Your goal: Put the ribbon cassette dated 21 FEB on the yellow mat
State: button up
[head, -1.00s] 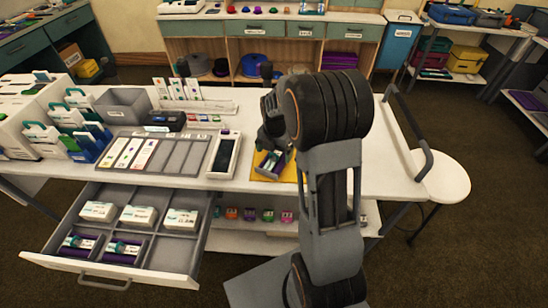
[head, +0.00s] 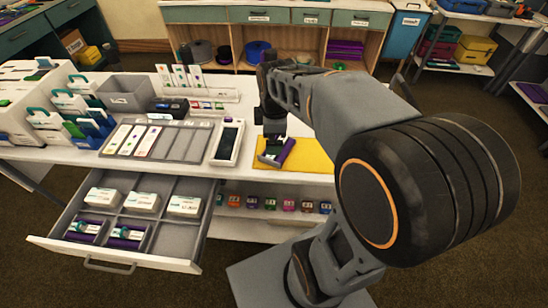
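The yellow mat (head: 312,158) lies on the white worktop, partly hidden behind my arm. A ribbon cassette (head: 284,152), dark purple with a pale and teal label, is at the mat's left part. It looks slanted, and I cannot tell if it rests fully on the mat. Its date is too small to read. My gripper (head: 272,137) points down right at the cassette's top; whether its fingers are open or shut on it cannot be seen. Two similar purple cassettes, a left one (head: 86,230) and a right one (head: 127,235), lie in the open drawer's front compartments.
The open drawer (head: 170,262) juts out at the front left, with several white boxes (head: 143,202) in its back compartments. A grey slotted tray (head: 172,140) and a white device with a dark screen (head: 229,142) stand left of the mat. Small coloured items (head: 270,203) sit on the lower shelf.

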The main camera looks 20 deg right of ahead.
jog(key=s+a+m+t, duration=0.2)
jog(key=s+a+m, duration=0.1)
jog(key=s+m, duration=0.6)
jog(key=m, duration=0.4)
jog(key=shift+a+m, duration=0.3)
jog(key=shift+a, duration=0.05)
dwell(2.7)
